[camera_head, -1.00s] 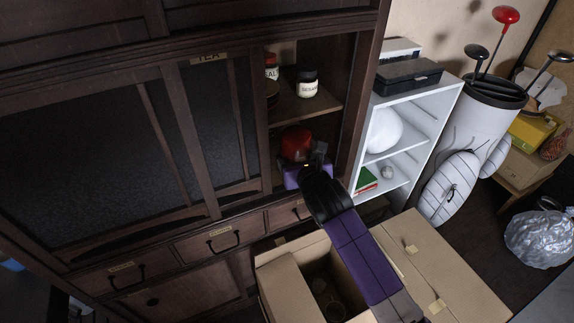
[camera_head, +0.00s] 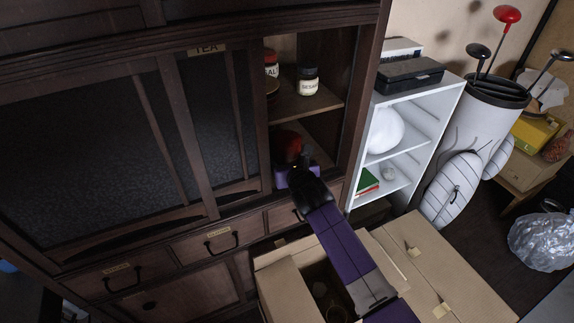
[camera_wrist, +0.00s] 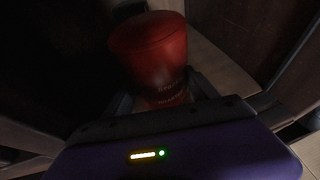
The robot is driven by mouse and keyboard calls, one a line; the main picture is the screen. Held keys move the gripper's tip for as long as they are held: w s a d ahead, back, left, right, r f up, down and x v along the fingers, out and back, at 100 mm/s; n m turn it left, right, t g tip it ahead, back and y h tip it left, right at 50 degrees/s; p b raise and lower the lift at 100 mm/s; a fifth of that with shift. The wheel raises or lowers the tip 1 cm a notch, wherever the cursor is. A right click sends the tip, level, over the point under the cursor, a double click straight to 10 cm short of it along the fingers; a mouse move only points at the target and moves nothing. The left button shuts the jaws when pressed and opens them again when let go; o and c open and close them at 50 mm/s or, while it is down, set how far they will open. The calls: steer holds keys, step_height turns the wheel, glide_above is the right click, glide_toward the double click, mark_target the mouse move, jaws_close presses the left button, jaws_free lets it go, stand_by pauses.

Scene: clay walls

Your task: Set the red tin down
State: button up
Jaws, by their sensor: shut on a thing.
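The red tin (camera_head: 288,143) is inside the lower open compartment of the dark wooden cabinet (camera_head: 356,90), in shadow. In the wrist view the red tin (camera_wrist: 152,50) stands roughly upright between the two fingers, with its lid and dark lettering showing. My gripper (camera_head: 294,162) reaches into the compartment and is shut on the tin; the wrist view shows it too (camera_wrist: 160,98). The tin's base and its contact with the shelf are hidden by my gripper, so I cannot tell whether it touches.
Jars (camera_head: 308,81) stand on the shelf (camera_head: 300,106) above. The cabinet's right post and sliding doors (camera_head: 215,120) flank the opening. An open cardboard box (camera_head: 285,293) lies under my arm. A white shelf unit (camera_head: 408,150) stands to the right.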

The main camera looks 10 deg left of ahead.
steer(key=shift+w+a+f, duration=0.1)
steer(key=shift+w+f, duration=0.1)
steer(key=shift+f, duration=0.4)
steer(key=shift+f, duration=0.15)
steer(key=o, duration=1.2)
steer(key=shift+s+d+r, duration=0.25)
steer(key=shift+s+r, duration=0.1)
steer(key=shift+s, duration=0.05)
steer(key=p+v, duration=0.3)
steer(key=v, duration=0.8)
steer(key=shift+f, duration=0.1)
